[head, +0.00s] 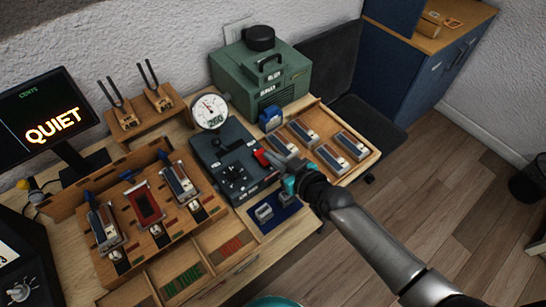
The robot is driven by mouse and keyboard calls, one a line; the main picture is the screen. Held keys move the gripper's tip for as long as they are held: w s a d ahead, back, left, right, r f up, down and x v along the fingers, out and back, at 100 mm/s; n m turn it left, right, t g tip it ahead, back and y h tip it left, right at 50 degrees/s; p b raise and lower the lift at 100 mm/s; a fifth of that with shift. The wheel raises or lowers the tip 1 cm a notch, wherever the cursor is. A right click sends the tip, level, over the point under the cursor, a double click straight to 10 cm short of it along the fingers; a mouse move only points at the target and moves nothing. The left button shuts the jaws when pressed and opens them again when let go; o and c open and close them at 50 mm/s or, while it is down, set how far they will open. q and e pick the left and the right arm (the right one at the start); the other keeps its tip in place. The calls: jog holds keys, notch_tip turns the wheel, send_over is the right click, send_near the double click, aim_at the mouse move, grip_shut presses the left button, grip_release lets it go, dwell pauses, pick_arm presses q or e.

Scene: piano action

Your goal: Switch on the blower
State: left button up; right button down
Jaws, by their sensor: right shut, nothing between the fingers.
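The green blower box (258,84) stands at the back of the bench, with a handle and a black round part on top. In front of it is a dark control box (226,146) with a lever, a black dial and a round gauge (210,111). A red switch (262,158) sits at the control box's right side. My right gripper (272,158) is shut and empty, its fingertips right at the red switch. I cannot tell whether they touch it, and they hide part of it. My left gripper is out of view.
A wooden tray (372,158) with several grey-and-red blocks lies right of the control box. A wooden rack (120,236) with modules stands at left. A screen (40,118) reads "QUIET". Tuning forks (153,78) stand behind.

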jog(key=p+v, duration=0.2)
jog(key=v, duration=0.9)
dwell(0.4)
